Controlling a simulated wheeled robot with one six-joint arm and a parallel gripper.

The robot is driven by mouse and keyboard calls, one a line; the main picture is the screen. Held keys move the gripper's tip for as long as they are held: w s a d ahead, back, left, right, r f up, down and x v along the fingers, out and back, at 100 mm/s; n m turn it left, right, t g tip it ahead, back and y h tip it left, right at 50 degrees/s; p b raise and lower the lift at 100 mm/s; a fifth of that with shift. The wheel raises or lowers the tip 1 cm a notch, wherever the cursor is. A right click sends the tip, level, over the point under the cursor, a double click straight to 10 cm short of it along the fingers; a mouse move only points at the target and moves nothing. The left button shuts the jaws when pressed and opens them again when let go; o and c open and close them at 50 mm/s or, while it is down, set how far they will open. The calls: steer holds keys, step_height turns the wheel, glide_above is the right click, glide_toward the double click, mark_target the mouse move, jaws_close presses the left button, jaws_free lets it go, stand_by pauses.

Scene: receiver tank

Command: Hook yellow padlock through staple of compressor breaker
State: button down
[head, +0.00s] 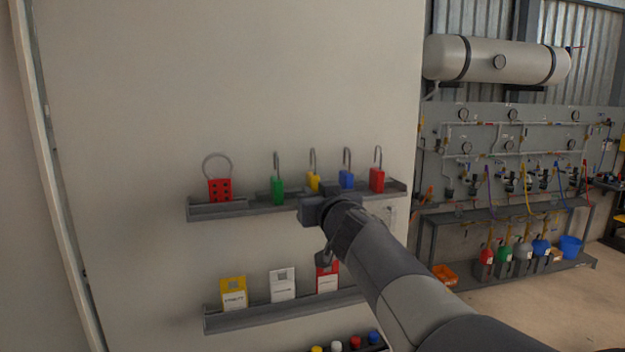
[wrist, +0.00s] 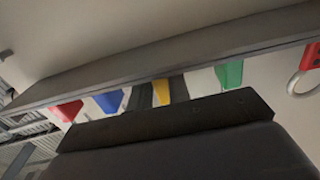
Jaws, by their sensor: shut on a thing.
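The yellow padlock (head: 313,182) is upright at the upper wall shelf, its open-topped shackle upward, between a green padlock (head: 278,190) and a blue padlock (head: 347,180). My gripper (head: 314,195) reaches it from the front and hides its lower part. In the wrist view, a strip of the yellow padlock (wrist: 162,92) shows between the dark fingers, which are shut on it. Whether the padlock still rests on the shelf cannot be told. The compressor breaker and its staple cannot be made out in either view.
The upper shelf (head: 230,211) also holds a red hasp (head: 219,190) and a red padlock (head: 377,180). Yellow, white and red tags stand on a lower shelf (head: 250,318) beneath. A pipe panel (head: 480,185) and tank (head: 510,62) are at right. Open floor lies at lower right.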

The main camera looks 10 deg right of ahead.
steer(key=shift+r+p, duration=1.45)
steer(key=shift+p, duration=0.05)
steer(key=shift+s, duration=0.15)
steer(key=s+p, duration=0.2)
steer(key=s, duration=0.6)
steer(key=shift+s+d, duration=0.35)
steer(key=shift+d, duration=0.05)
steer(key=shift+f, duration=0.1)
